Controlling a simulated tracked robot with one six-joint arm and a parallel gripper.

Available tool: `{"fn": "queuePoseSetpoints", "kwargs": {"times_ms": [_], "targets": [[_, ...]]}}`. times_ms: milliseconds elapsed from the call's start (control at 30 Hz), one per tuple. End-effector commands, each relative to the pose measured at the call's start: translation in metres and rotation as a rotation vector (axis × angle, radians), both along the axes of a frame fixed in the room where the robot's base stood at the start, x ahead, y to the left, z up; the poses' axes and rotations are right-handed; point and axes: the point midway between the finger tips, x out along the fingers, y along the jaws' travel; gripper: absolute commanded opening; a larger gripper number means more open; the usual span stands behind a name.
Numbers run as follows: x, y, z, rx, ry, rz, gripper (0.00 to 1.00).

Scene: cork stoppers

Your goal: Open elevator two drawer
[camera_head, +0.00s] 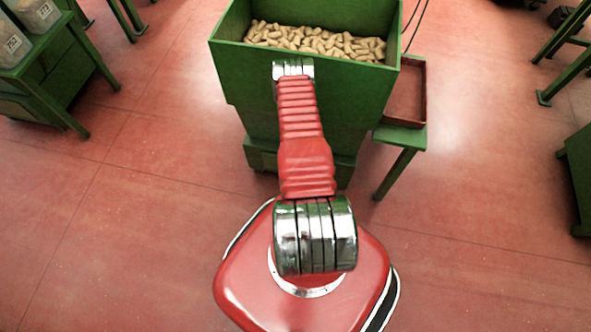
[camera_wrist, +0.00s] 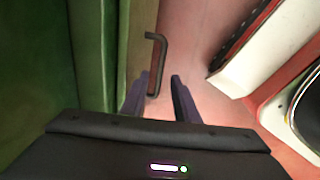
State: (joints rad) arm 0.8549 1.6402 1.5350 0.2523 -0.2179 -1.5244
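My gripper and the handle are not visible there.
A green side stand with a brown tray (camera_head: 407,95) adjoins the machine on the right. A green table with clear bins (camera_head: 38,15) stands at the upper left. Green furniture lines the right edge. The red floor is clear on both sides of my base.

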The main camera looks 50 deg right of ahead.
Motion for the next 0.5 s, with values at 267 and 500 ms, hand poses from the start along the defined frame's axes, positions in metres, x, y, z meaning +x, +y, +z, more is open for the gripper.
{"fn": "queuePoseSetpoints", "kwargs": {"times_ms": [267, 500], "targets": [[0.002, -0.005, -0.029, 0.0, 0.0, -0.001, 0.28], [0.003, -0.006, -0.038, 0.001, 0.0, -0.001, 0.28]]}}
